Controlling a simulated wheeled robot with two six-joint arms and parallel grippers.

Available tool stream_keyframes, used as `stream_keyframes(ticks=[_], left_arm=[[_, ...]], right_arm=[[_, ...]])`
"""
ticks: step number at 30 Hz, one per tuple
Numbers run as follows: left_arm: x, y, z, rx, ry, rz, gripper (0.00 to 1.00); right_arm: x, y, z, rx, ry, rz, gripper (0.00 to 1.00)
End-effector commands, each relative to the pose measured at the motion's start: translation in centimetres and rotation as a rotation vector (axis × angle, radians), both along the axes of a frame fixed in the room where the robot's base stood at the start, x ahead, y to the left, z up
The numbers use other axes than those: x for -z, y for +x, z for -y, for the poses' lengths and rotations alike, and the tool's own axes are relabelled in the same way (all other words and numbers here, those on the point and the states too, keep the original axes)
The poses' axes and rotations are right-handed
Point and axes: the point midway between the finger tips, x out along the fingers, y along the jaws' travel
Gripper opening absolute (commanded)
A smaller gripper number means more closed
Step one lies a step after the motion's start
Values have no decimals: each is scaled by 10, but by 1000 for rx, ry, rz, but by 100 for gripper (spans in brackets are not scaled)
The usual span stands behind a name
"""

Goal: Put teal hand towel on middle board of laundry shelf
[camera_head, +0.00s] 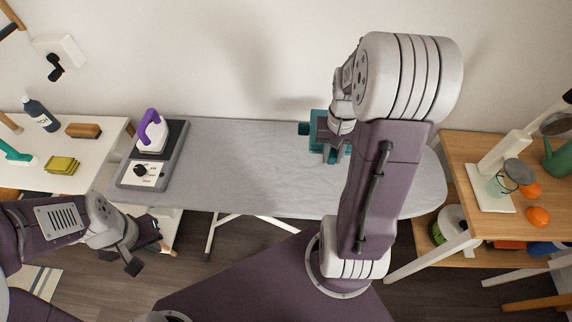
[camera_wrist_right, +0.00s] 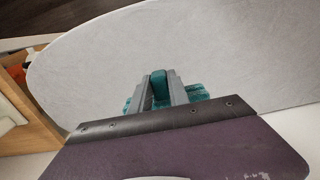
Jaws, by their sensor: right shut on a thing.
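The teal hand towel (camera_head: 304,129) is at the ironing board's right part, partly hidden by my right gripper (camera_head: 335,150). In the right wrist view the towel (camera_wrist_right: 194,93) shows between and beside the fingers of my right gripper (camera_wrist_right: 160,88), which is shut on it. The grey board surface lies right behind it; I cannot tell whether the towel still touches it. My left gripper (camera_head: 149,256) is at the lower left, off the board, with its fingers apart and empty. I cannot identify the laundry shelf's middle board with certainty.
The ironing board (camera_head: 245,165) is clear in its middle; a purple-handled iron (camera_head: 152,132) stands on a grey unit at its left. A white-topped unit (camera_head: 100,140) with a bottle is at left. A wooden table (camera_head: 470,165) with oranges and a lower board stands at right.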

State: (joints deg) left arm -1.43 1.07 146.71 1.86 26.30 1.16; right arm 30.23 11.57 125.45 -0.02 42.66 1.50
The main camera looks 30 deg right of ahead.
Motion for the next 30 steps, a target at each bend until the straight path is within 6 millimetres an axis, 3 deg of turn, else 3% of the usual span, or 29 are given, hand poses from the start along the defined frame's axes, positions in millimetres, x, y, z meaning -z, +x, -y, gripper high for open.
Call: stream_keyframes(ticks=[2,9,15,21,27,30], left_arm=[[0,0,0,0,0,0,0],[2,0,0,0,0,1,0],[3,0,0,0,0,1,0],[3,0,0,0,0,1,0],[7,0,0,0,0,1,0],[7,0,0,0,0,1,0]], right_arm=[[4,3,-7,-4,1,-2,0],[42,24,-67,-13,2,-5,0],[65,38,-104,-8,0,-2,0],[71,41,-111,-2,0,0,0],[104,40,-111,-2,1,-3,0],[110,41,-110,-2,0,0,0]])
